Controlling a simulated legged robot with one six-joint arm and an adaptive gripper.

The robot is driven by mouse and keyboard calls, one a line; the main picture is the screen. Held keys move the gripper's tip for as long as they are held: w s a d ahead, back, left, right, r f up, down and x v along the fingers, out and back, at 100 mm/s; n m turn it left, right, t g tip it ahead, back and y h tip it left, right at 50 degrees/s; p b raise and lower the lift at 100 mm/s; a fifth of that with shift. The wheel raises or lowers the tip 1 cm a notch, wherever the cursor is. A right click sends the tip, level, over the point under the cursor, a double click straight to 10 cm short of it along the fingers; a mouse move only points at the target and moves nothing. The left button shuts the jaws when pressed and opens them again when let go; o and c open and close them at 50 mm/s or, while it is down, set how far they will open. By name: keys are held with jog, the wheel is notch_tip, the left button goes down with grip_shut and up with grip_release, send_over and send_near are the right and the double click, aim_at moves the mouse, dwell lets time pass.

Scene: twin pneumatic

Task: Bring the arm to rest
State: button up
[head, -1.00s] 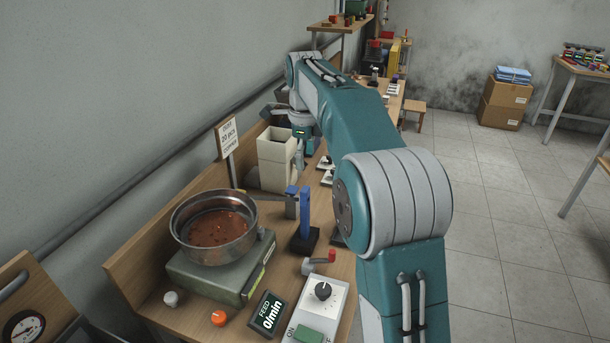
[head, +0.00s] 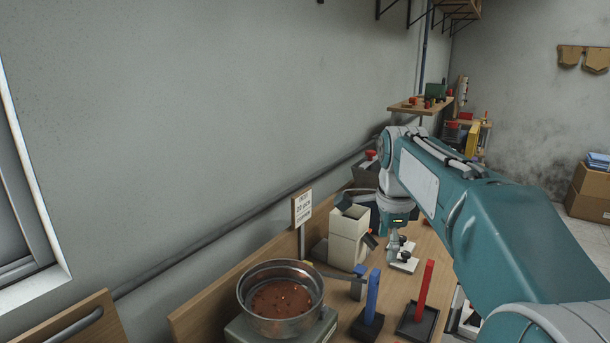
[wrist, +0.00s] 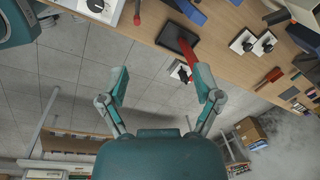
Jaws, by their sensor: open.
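My teal arm (head: 500,220) reaches over the bench from the right in the head view, with its wrist hanging down past the white box. My gripper (wrist: 161,82) shows in the wrist view with its two fingers spread wide and nothing between them. Its fingers point toward the bench edge, near a red upright lever (wrist: 184,47) on a dark base, and look apart from it. In the head view the red lever (head: 424,290) stands beside a blue lever (head: 372,292), left of my arm.
A metal bowl (head: 281,318) with reddish small parts sits on a feeder at the bench's left. A white box (head: 348,236) and a sign (head: 302,208) stand behind it. White switch units (head: 404,258) lie farther along. Open tiled floor (wrist: 65,75) lies beyond the bench edge.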

jog(key=s+a+f+n+t, duration=0.1)
jog(key=s+f+n, duration=0.3)
jog(key=s+n, duration=0.5)
jog(key=s+a+f+n+t, duration=0.1)
jog(key=s+f+n+t, duration=0.2)
jog(key=s+n, duration=0.6)
jog(key=s+f, duration=0.2)
jog(key=s, duration=0.5)
jog(key=shift+f, duration=0.15)
